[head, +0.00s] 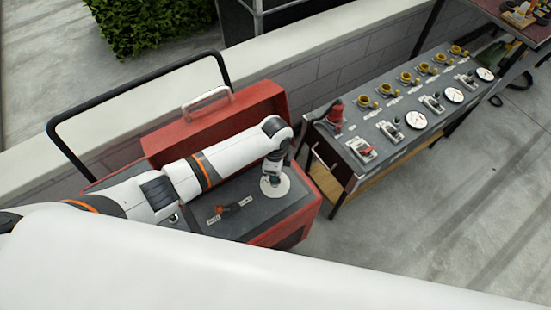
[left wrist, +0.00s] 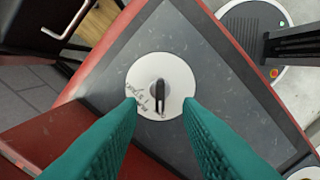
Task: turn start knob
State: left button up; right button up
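The start knob (left wrist: 160,92) is a dark bar-shaped handle on a white round dial plate (left wrist: 182,75) with handwritten marks. In the head view the dial plate (head: 281,190) lies on the grey top of a red cart (head: 300,213), near its right end. My left gripper (left wrist: 161,108) is over the dial, with its two green fingers apart, one at each side of the plate, and nothing between them but the view of the knob. In the head view my left gripper (head: 272,178) points down and hides part of the dial. My right gripper is not in view.
A second control (head: 230,208) with a dark and orange handle is on the cart top. The cart's raised red lid (head: 215,120) stands behind. A bench (head: 400,112) with gauges, valves and a red part (head: 336,115) stands to the right. Open concrete floor lies at right.

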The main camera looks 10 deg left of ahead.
pick_arm(q)
notch_tip(320, 180, up, 6)
jog(key=shift+r, duration=0.2)
dwell(0.6)
